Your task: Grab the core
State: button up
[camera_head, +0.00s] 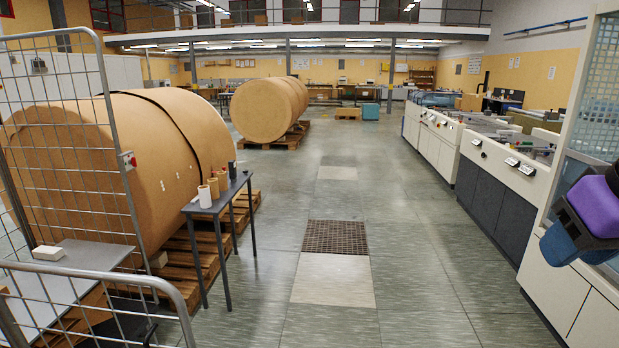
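Several small upright cylinders stand close together on a narrow dark side table (200,208) at the left. They include a white one (205,197), a tan one (214,188) and another tan one (223,179) behind it. The tan ones look like cardboard cores, but they are too small to tell which is meant. A dark item (232,169) stands at the table's far end. Part of my arm, purple and dark blue, shows at the right edge, far from the table. No gripper fingers can be made out.
A large brown paper roll (165,150) lies on pallets behind the side table. Another roll (265,108) lies farther back. A wire cage (122,150) and grey bench (75,262) are at the near left. White machines (440,140) line the right. The middle aisle floor is clear.

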aim_at(222, 175)
jog(key=u, duration=1.65)
jog(key=i+l+z, duration=0.45)
jog(key=l, duration=0.15)
jog(key=i+l+z, duration=0.85)
jog(key=i, duration=0.2)
jog(key=i+l, duration=0.1)
jog(key=i, duration=0.75)
jog(key=i+l, duration=0.1)
jog(key=i, duration=0.75)
jog(key=i+j+u, duration=0.2)
jog(key=i+u, duration=0.55)
jog(key=u, duration=0.15)
jog(key=i+u, duration=0.45)
jog(key=i+l+u, duration=0.2)
jog(key=u, duration=0.25)
jog(key=i+l, duration=0.05)
